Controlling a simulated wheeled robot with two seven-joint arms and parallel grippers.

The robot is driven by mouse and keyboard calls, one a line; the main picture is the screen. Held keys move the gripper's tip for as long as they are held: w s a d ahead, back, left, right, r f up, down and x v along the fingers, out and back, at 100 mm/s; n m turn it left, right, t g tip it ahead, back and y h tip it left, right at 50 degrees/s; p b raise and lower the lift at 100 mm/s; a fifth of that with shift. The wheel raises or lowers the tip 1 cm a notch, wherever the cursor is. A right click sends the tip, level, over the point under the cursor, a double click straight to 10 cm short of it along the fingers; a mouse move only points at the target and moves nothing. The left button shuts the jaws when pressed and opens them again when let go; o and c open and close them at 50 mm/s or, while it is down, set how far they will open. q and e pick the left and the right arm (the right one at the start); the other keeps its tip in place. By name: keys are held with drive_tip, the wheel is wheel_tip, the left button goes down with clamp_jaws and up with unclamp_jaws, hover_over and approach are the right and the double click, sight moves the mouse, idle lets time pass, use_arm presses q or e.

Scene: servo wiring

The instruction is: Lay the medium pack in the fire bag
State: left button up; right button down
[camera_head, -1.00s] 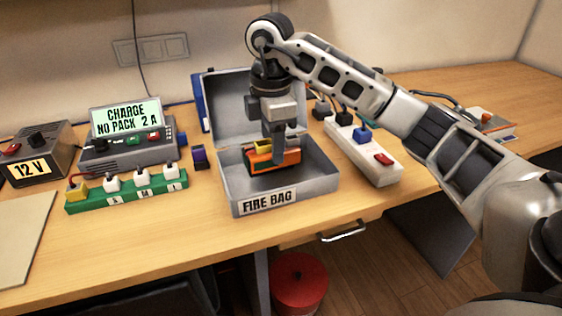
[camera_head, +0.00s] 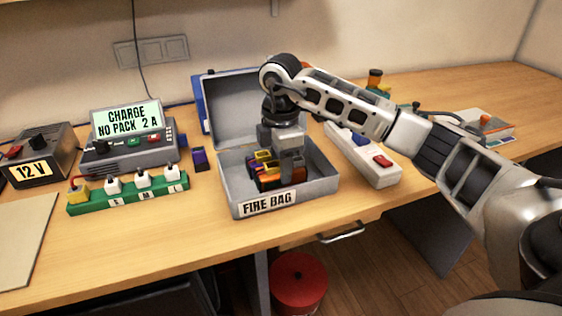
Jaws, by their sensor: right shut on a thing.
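The fire bag (camera_head: 226,184) is a grey open box with its lid up at the back. Orange and purple packs with yellow tops (camera_head: 264,172) sit in it, at the middle. My right gripper (camera_head: 290,178) points down into the box. It is shut on a dark and orange pack (camera_head: 299,174), apparently the medium pack, low inside the box beside the others. The jaws hide part of this pack, and I cannot tell whether it touches the floor of the box. My left gripper is not in view.
A green connector strip (camera_head: 130,196) and a grey charger (camera_head: 128,153) are further left. A white power strip (camera_head: 375,165) lies close on the right.

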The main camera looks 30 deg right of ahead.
drive_tip(key=shift+f, duration=0.4)
drive_tip(key=c, duration=0.8)
unclamp_jaws()
wheel_tip(320, 180, up, 13)
drive_tip(key=shift+r+p, duration=0.1)
drive_tip(key=shift+p, duration=0.25)
